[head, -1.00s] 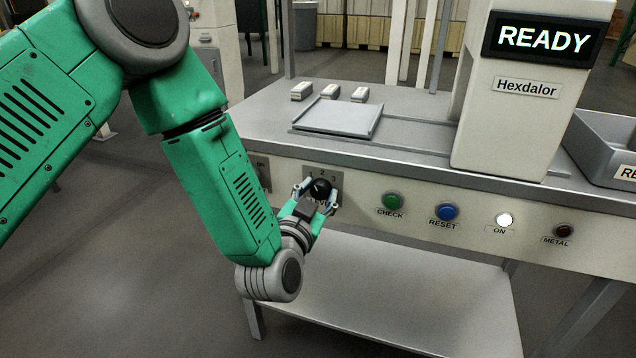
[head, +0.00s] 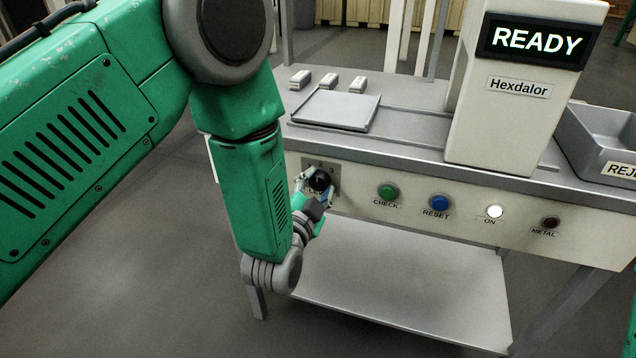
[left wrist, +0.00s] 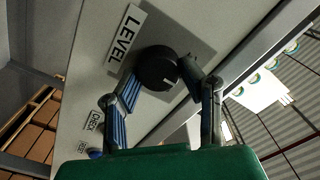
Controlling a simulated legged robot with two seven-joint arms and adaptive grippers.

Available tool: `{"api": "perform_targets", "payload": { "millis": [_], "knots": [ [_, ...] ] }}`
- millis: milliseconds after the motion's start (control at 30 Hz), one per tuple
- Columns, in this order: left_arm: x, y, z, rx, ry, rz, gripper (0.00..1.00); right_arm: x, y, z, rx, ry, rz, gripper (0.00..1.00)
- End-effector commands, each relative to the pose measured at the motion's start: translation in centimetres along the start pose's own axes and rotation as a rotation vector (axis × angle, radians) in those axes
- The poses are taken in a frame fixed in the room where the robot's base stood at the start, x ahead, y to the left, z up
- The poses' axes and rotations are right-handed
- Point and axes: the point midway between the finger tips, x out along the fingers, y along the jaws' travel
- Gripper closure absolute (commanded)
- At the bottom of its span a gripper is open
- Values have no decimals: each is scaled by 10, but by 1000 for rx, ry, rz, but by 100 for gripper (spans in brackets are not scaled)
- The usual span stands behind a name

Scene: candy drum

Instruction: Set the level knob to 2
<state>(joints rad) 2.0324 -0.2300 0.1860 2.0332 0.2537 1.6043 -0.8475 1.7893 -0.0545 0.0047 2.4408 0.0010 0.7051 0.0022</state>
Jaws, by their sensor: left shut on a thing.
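The level knob (head: 320,180) is a round black knob on a grey plate (head: 336,170) at the left of the machine's front panel. The figures 2 and 3 show above it. In the left wrist view the knob (left wrist: 157,67) has a small white mark on its edge, and the LEVEL label (left wrist: 125,38) is beside it. My left gripper (head: 318,186) is shut on the knob, with one finger on each side. It also shows in the left wrist view (left wrist: 168,82). I cannot tell which figure the knob points to. My right gripper is out of view.
Right of the knob are the green CHECK button (head: 388,191), blue RESET button (head: 440,202), lit ON lamp (head: 494,211) and dark METAL lamp (head: 550,222). The display (head: 537,41) reads READY. A lower shelf (head: 410,290) lies under the panel.

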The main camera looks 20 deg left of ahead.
Motion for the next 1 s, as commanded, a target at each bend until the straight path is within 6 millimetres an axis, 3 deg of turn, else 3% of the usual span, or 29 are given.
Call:
{"api": "perform_targets", "payload": {
  "millis": [233, 267, 300, 700, 867, 1000],
  "knots": [
    [-2, 5, 3, -1, -7, 14, 94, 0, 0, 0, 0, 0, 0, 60],
    [-2, 5, 3, -1, -7, 14, 61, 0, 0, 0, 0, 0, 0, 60],
    [-2, 5, 2, -1, -7, 14, 47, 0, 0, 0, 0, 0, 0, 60],
    [-6, 2, 1, -2, -2, 5, 46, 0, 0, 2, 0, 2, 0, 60],
    [-30, 2, 1, 1, -4, 8, 46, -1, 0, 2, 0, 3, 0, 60],
    [-62, 3, 1, 1, -5, 11, 46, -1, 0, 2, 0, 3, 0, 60]
  ]
}}
